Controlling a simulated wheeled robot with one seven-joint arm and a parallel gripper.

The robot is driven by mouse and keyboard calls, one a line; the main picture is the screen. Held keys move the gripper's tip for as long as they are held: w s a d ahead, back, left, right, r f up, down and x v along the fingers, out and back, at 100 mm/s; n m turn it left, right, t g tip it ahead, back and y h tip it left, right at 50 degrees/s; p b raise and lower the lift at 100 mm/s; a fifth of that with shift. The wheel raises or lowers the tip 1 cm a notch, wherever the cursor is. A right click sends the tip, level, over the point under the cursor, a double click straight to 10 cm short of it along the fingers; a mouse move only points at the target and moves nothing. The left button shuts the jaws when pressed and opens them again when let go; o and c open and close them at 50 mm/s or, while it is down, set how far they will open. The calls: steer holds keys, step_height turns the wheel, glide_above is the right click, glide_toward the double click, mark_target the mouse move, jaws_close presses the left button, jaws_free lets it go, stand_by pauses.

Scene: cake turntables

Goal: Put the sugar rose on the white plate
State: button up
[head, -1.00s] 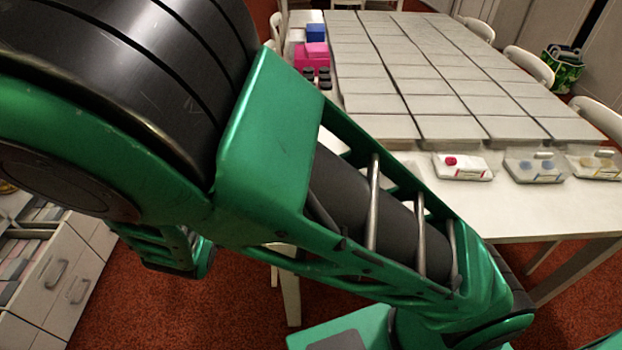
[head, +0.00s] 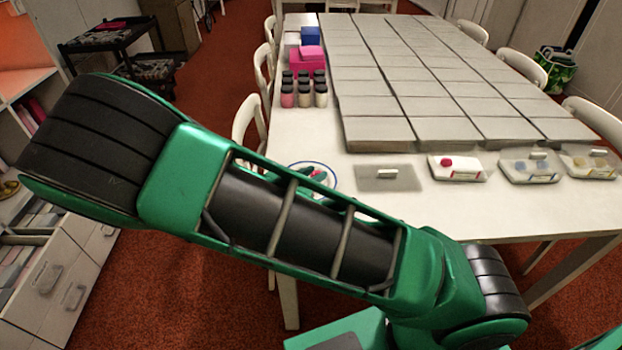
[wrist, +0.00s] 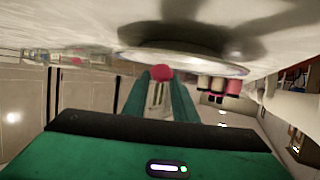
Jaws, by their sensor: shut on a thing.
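The sugar rose (wrist: 162,72) is a small pink-red ball between the fingertips of my gripper (wrist: 160,82) in the wrist view. The green fingers are shut on it. The white plate (wrist: 210,64) lies just beyond the rose in that upside-down view, with a dark shadow across the table around it. In the head view the white plate (head: 332,181) has a blue rim and sits at the table's near left. My gripper (head: 316,174) is over it there, partly hidden behind my arm. I cannot tell whether the rose touches the plate.
A flat grey lid-like piece with a white handle (head: 388,178) lies right of the plate. Clear boxes stand further right, one with a red piece (head: 457,166). Several jars (head: 304,90) and a pink box (head: 307,61) stand behind. Rows of grey slabs (head: 420,105) fill the table's middle.

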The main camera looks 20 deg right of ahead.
steer(key=shift+f, duration=0.65)
steer(key=o, duration=1)
steer(key=v, duration=1.2)
steer(key=shift+d, duration=0.1)
